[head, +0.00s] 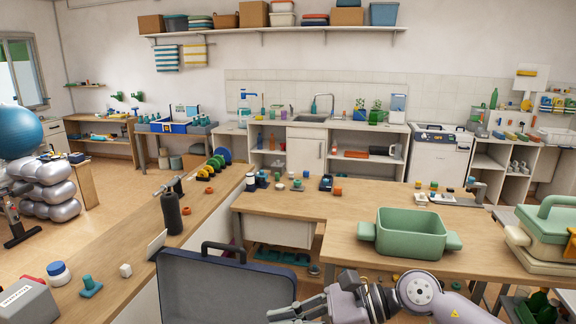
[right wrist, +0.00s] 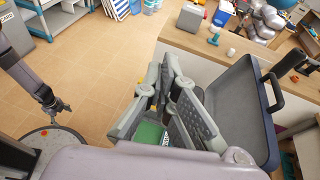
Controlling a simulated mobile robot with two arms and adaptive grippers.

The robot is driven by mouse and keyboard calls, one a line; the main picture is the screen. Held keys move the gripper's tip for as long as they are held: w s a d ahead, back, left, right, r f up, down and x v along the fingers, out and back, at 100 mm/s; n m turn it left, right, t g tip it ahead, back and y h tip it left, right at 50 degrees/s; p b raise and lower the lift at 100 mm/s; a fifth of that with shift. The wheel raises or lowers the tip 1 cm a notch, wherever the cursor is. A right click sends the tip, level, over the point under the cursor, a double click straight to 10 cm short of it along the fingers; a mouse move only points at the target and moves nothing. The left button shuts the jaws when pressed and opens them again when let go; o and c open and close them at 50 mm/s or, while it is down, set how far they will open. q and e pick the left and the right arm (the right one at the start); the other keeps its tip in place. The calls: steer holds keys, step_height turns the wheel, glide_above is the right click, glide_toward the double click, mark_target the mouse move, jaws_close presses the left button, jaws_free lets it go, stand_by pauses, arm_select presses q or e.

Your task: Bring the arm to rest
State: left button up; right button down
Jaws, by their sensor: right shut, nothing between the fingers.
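My right arm comes in from the bottom right of the head view. Its gripper (head: 284,311) is low in front of the worktop, just right of a dark open case. In the right wrist view the fingers of this gripper (right wrist: 167,68) converge at their tips with nothing held. My left gripper (right wrist: 57,106) hangs down at the left of the right wrist view, over the tiled floor and empty-looking; its finger gap is too small to judge. The left arm is not seen in the head view.
The dark case (head: 225,288) with a handle stands close beside my right gripper. The wooden worktop (head: 300,212) holds a green pot (head: 410,236) and a green-lidded box (head: 548,225). A green item (right wrist: 149,133) lies below the right fingers.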

step_height(320, 180, up, 6)
steer(key=a+m+t+y, duration=0.3)
steer(key=m+t+y, duration=0.15)
steer(key=m, duration=0.25)
steer(key=w+d+r+m+t+h, duration=0.1)
steer(key=w+d+m+t+h, duration=0.15)
steer(key=m+t, duration=0.5)
steer(key=w+d+r+m+t+h, duration=0.15)
steer(key=d+m+t, duration=0.25)
steer(key=m, duration=0.6)
steer(key=s+d+f+m+g+h, duration=0.2)
steer(key=d+f+m+h, duration=1.15)
steer(key=f+m, duration=0.5)
steer(key=s+d+f+m+g+h, duration=0.15)
steer(key=s+f+m+g, duration=0.25)
steer(key=s+f+g, duration=0.55)
steer(key=s+d+f+m+g, duration=0.25)
steer(key=s+f+m, duration=0.3)
steer(key=s, duration=0.85)
step_height(320, 180, down, 29)
steer(key=s+n+b, duration=0.1)
steer(key=s+b, duration=0.1)
steer(key=s+d+f+g, duration=0.1)
steer(key=s+d+f, duration=0.2)
steer(key=s+f, duration=1.3)
steer(key=shift+f+g+b, duration=0.3)
